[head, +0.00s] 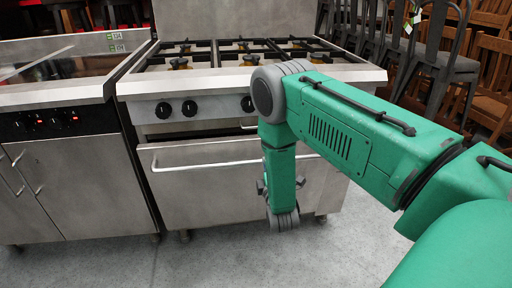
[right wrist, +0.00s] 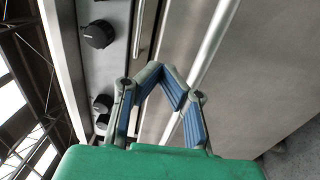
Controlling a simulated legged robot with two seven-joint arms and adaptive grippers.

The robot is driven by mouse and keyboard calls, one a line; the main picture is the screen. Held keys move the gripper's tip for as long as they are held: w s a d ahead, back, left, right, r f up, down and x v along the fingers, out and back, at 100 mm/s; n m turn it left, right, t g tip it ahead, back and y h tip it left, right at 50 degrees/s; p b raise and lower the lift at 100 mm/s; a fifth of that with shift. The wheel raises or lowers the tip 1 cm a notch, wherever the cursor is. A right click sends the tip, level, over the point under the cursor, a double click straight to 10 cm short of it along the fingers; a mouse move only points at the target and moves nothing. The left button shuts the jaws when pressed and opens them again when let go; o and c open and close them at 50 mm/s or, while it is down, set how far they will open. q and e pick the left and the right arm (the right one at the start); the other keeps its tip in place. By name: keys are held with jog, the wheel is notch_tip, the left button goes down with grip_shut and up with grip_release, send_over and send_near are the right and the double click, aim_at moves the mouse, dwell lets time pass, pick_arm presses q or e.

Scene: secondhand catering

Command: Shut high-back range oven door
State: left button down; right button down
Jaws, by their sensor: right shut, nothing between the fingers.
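The high-back range (head: 185,85) stands in the middle of the head view, with burners on top and black knobs on its front. Its steel oven door (head: 205,190) is upright or nearly so below the knobs, with a long bar handle (head: 215,164). A dark gap shows above the door; I cannot tell whether it is fully shut. In the right wrist view the door (right wrist: 245,75) and its handle (right wrist: 212,45) lie beyond my right gripper (right wrist: 168,72), which is shut and empty. Contact is unclear. My right arm hides the door's right part. My left gripper is out of view.
A steel unit with a dark glass top (head: 65,65) and cabinet doors stands close on the left. Stacked metal chairs (head: 440,60) and wooden chairs (head: 490,85) stand at the back right. Grey floor (head: 225,262) in front is clear.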

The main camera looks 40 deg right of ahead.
jog(key=f+b+x, duration=0.1)
jog(key=b+x, duration=0.1)
jog(key=x, duration=0.8)
jog(key=shift+w+d+r+b, duration=0.2)
jog(key=shift+d+r+b, duration=0.15)
jog(key=shift+r, duration=0.05)
jog(key=b+x, duration=0.2)
jog(key=x, duration=0.2)
jog(key=shift+w+d, duration=0.2)
jog(key=shift+w, duration=0.15)
jog(key=shift+w+d+r, duration=0.1)
jog(key=shift+r, duration=0.2)
jog(key=shift+w, duration=0.2)
jog(key=shift+d, duration=0.1)
